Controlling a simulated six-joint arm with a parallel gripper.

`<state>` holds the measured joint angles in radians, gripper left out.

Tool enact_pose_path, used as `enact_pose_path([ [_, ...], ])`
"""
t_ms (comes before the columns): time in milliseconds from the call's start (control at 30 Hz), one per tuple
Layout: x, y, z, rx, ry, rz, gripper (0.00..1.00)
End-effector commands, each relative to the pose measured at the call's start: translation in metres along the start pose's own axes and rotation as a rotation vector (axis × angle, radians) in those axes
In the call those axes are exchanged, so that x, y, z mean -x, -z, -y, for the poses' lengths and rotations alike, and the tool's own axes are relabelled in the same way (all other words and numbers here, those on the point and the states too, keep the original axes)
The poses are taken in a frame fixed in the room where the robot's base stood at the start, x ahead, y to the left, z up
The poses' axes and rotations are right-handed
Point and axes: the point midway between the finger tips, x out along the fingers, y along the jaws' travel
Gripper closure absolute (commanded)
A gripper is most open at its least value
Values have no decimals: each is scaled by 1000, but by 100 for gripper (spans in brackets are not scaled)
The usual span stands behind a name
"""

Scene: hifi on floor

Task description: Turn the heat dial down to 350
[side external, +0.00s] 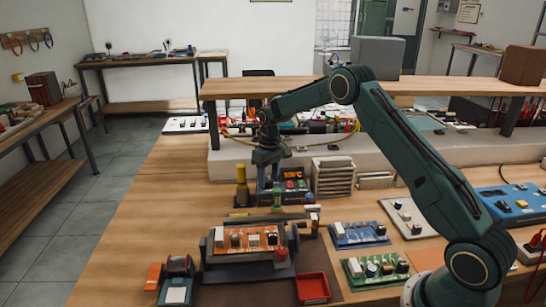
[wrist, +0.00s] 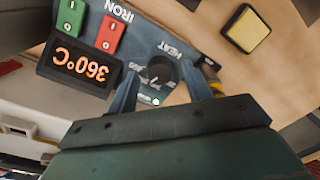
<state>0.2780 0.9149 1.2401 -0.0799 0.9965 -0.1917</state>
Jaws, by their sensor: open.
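The heat dial (wrist: 160,70) is a black round knob beside the word HEAT on a blue-grey control box (wrist: 185,38). Numbers around the dial are partly hidden and too small to read. The display (wrist: 82,66) shows 360°C, upside down in the wrist view. My gripper (wrist: 160,76) is open, with one blue finger on each side of the dial; I cannot tell whether they touch it. In the side view my gripper (side external: 268,170) points down over the soldering station, whose lit display (side external: 293,173) shows beside it. The dial is hidden there.
Red and green switches (wrist: 111,34) sit beside the display, and a yellow pad in a dark holder (wrist: 247,28) lies near the box. A circuit board in a clamp (side external: 245,240) stands in front. White stacked trays (side external: 333,177) stand close on the right.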

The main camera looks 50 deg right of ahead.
Motion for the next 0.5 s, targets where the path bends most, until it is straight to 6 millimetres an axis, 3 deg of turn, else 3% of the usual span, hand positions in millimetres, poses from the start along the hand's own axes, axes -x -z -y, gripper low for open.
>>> enact_pose_path([
  [267,21,1,0,0,-1,-4,50],
  [500,58,0,0,0,-1,-4,50],
])
